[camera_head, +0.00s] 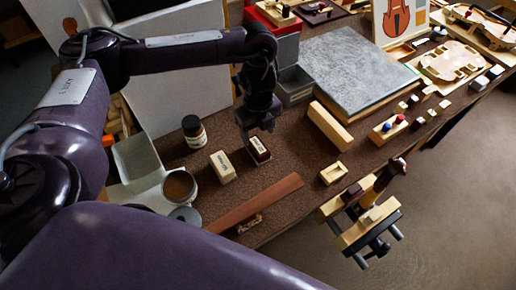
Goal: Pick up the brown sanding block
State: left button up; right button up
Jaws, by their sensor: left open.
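The brown sanding block (260,154) is a small dark red-brown block with a white label on top. It sits on the brown bench top near the middle of the head view. My left gripper (257,136) points down directly over it, open, with its fingers near the block's upper end. The fingers hide part of the block, and I cannot tell whether they touch it. My right gripper is not in view.
A cream labelled block (222,167) stands just left of the brown one. A dark jar (194,131), an open tin (179,187) and a long reddish-brown strip (256,204) lie nearby. A wooden-jawed vise (366,229) is at the bench edge. A grey slab (355,70) lies behind.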

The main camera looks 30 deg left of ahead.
aim_at(258, 145)
pick_arm(q)
jog(key=shift+s+d+f, duration=0.1)
jog(key=shift+s+f, duration=0.15)
jog(key=shift+f, duration=0.3)
jog(key=f, duration=0.1)
jog(key=f+b, duration=0.1)
jog(key=f, duration=0.1)
jog(key=shift+s+d+f+b, duration=0.1)
jog(key=shift+s+f+b, duration=0.15)
jog(key=shift+f+b, duration=0.1)
jog(key=shift+f, duration=0.3)
jog(key=shift+r, duration=0.1)
jog(key=c, duration=1.1)
jog(key=shift+r, duration=0.1)
